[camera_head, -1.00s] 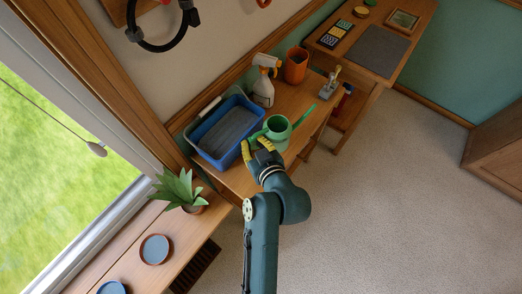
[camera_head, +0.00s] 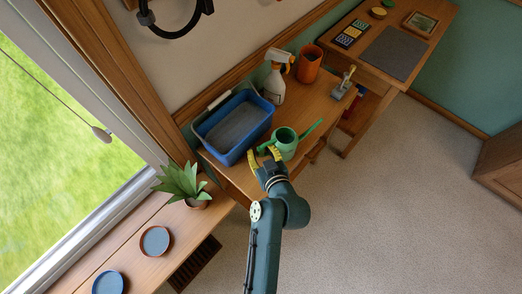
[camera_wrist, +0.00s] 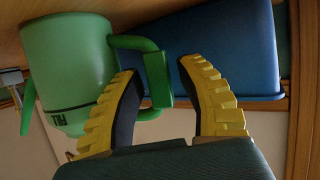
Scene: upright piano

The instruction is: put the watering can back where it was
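The green watering can (camera_head: 285,144) stands upright near the front edge of the small wooden table, right beside the blue tub. Its spout points right and its handle is on the side toward the tub. My gripper (camera_head: 265,158) is just in front of the can, its yellow-padded fingers apart. In the wrist view, which is upside down, the can (camera_wrist: 65,55) fills the left side. Its handle (camera_wrist: 155,70) reaches into the gap between the open fingertips (camera_wrist: 160,68); I cannot tell whether a finger touches it. Nothing is gripped.
The blue tub (camera_head: 212,141) stands left of the can and also shows in the wrist view (camera_wrist: 215,45). A spray bottle (camera_head: 273,87) and orange pot (camera_head: 309,63) stand behind. A potted plant (camera_head: 182,183) is on the windowsill at left. The carpet (camera_head: 390,220) at right is clear.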

